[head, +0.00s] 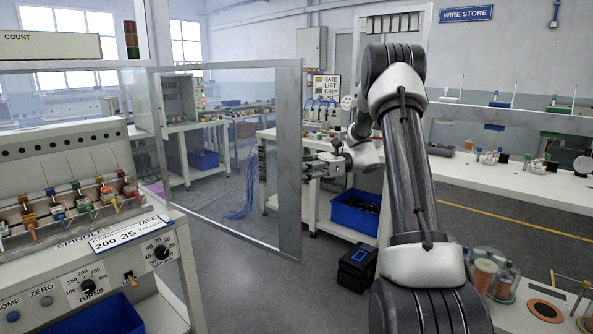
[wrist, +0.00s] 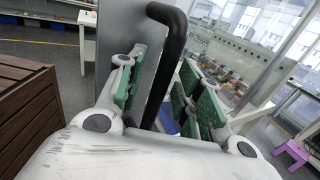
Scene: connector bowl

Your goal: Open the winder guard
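The winder guard (head: 222,150) is a clear panel in a grey metal frame. In the head view it stands swung out to the right from the winder (head: 75,190), its right edge nearer me. Its black bar handle (wrist: 172,55) shows upright in the wrist view, beside a grey frame strip (wrist: 112,45). My gripper (head: 310,170) is at the guard's right edge. In the wrist view my gripper (wrist: 168,85) is open, its green-padded fingers either side of the handle. The handle is closer to the left finger, with a gap on the right. Its lower end is hidden by my gripper.
A white bench with a blue bin (head: 355,212) stands behind my arm. A dark box (head: 357,262) is on the floor. A long white bench (head: 520,182) runs along the right. Open grey floor lies between the guard and the benches. A brown slatted crate (wrist: 28,112) is at left in the wrist view.

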